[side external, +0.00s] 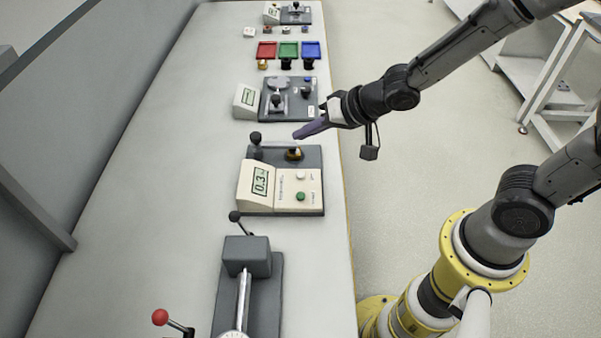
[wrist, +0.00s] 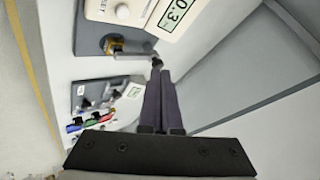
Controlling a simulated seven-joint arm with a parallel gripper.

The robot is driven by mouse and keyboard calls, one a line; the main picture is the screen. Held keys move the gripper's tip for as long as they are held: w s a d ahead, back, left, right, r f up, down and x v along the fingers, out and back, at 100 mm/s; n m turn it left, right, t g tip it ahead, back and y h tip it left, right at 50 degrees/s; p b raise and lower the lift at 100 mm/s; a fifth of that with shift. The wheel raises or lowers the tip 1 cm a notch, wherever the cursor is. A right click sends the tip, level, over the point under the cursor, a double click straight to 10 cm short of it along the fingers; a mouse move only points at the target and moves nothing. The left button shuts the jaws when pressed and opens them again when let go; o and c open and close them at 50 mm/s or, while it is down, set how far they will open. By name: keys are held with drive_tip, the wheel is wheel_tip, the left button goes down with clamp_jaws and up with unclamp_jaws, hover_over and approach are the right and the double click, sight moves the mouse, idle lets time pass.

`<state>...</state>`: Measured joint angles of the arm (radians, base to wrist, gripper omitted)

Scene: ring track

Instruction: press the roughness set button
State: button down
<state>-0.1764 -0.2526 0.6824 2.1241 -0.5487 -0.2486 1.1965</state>
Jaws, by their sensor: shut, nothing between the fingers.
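The cream roughness gauge (side external: 257,202) stands on a grey base on the bench and its display reads 0.3. A white button (side external: 301,175) and a green button (side external: 300,196) are on its panel. In the wrist view the gauge (wrist: 153,15) is cut by the top edge, and the white button (wrist: 122,11) shows with SET lettering by it. The green button is out of that view. My gripper (side external: 299,135) is shut and empty, its dark purple fingers above the far end of the gauge's base, apart from both buttons. The fingers also show in the wrist view (wrist: 158,72).
A brass piece (side external: 294,153) and a black-knobbed post (side external: 256,139) stand on the gauge's base beside the panel. Another gauge (side external: 246,97) is farther back, with red, green and blue trays (side external: 289,50) behind. A lever press (side external: 247,255) stands nearer. Bench left is clear.

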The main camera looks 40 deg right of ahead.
sight(301, 176)
drive_tip(key=shift+s+a+f, duration=0.1)
drive_tip(key=shift+f, duration=0.1)
drive_tip(key=shift+f, duration=4.4)
drive_tip(key=shift+f, duration=0.1)
drive_tip(key=shift+f, duration=0.3)
drive_tip(key=shift+f, duration=0.55)
drive_tip(key=shift+r, duration=0.95)
